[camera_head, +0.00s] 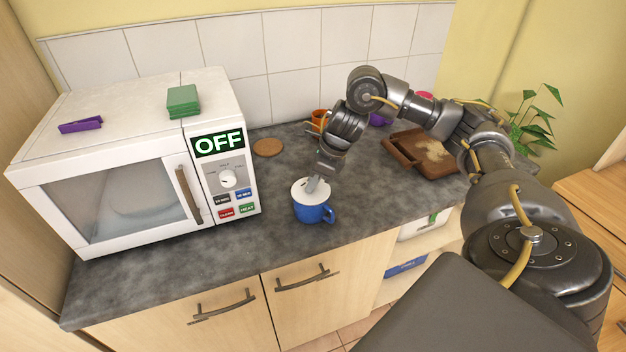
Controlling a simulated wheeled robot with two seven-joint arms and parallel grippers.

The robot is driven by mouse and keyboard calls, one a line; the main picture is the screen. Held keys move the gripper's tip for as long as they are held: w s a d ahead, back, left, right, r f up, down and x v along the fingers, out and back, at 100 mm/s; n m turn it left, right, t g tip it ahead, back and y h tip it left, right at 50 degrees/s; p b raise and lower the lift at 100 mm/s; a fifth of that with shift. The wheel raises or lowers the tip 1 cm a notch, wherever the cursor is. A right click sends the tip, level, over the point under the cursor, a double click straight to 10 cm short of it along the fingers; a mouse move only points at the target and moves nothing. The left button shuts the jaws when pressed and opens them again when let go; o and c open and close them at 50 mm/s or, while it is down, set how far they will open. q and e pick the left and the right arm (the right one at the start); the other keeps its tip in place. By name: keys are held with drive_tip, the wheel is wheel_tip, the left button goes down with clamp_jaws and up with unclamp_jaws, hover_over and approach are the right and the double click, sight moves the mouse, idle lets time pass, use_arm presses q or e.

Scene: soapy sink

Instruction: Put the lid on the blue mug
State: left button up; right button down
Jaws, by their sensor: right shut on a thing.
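The blue mug (316,214) stands upright on the grey counter, right of the microwave, its handle toward the right. The white lid (303,191) is at the mug's top and covers its opening in this view; I cannot tell whether it is fully seated. My right gripper (314,184) reaches down from above and is shut on the lid at its middle. The fingertips hide part of the lid. My left gripper is not in view.
A white microwave (130,110) marked OFF stands at left, with green (183,101) and purple (80,126) items on top. A round cork mat (267,148), an orange mug (319,119) and a brown wooden tray (436,163) are behind. The counter's front left is clear.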

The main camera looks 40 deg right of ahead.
idle(0.4)
drive_tip(key=c, duration=1.2)
unclamp_jaws()
drive_tip(key=shift+o, duration=0.4)
drive_tip(key=o, duration=0.4)
drive_tip(key=shift+r, duration=0.1)
drive_tip(key=shift+r+p, duration=3.4)
drive_tip(key=shift+p, duration=0.1)
drive_tip(key=shift+c, duration=0.5)
